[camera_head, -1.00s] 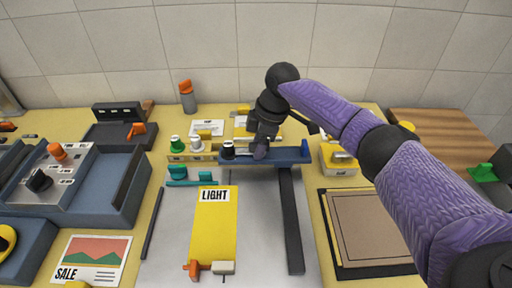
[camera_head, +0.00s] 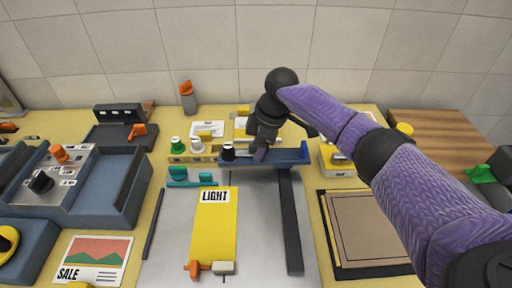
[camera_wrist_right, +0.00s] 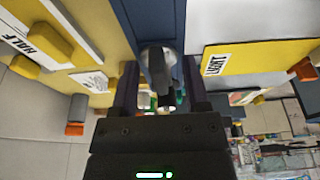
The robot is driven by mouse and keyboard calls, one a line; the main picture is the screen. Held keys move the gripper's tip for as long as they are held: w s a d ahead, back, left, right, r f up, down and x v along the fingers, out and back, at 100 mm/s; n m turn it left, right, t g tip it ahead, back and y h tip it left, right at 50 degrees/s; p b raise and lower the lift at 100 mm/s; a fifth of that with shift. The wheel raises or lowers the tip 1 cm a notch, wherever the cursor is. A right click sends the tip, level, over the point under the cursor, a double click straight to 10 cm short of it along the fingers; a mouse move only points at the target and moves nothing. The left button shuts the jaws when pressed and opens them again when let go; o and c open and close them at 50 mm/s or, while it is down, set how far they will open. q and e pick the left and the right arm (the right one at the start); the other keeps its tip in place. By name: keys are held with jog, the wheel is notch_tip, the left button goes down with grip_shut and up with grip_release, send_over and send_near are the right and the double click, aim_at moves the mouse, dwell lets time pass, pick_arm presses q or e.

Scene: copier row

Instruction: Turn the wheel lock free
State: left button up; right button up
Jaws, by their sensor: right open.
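A blue bar (camera_head: 288,156) lies across the top of a grey board, with a black knob (camera_head: 228,152) standing at its left end. My right gripper (camera_head: 261,154) points down over the bar, just right of that knob. In the right wrist view a round grey part with a dark upright lever (camera_wrist_right: 158,70) sits on the blue bar (camera_wrist_right: 150,18), between the two fingers of the open gripper (camera_wrist_right: 160,88). I cannot tell whether the fingers touch it. No part is labelled as the wheel lock. My left gripper is not in view.
A yellow sheet marked LIGHT (camera_head: 213,228) lies on the grey board (camera_head: 262,240). Green and white knobs (camera_head: 186,146) stand left of the bar. A yellow block (camera_head: 337,163) stands at its right. A grey bottle with an orange top (camera_head: 188,100) stands behind.

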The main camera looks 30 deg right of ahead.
grip_shut()
jog(key=shift+r+m+p, duration=0.25)
jog(key=shift+m+p, duration=0.15)
jog(key=shift+p, duration=0.55)
jog(key=shift+m+p, duration=0.3)
jog(key=shift+p, duration=0.05)
jog(key=shift+f, duration=0.15)
jog(key=shift+f+m, duration=0.1)
jog(key=shift+m, duration=0.2)
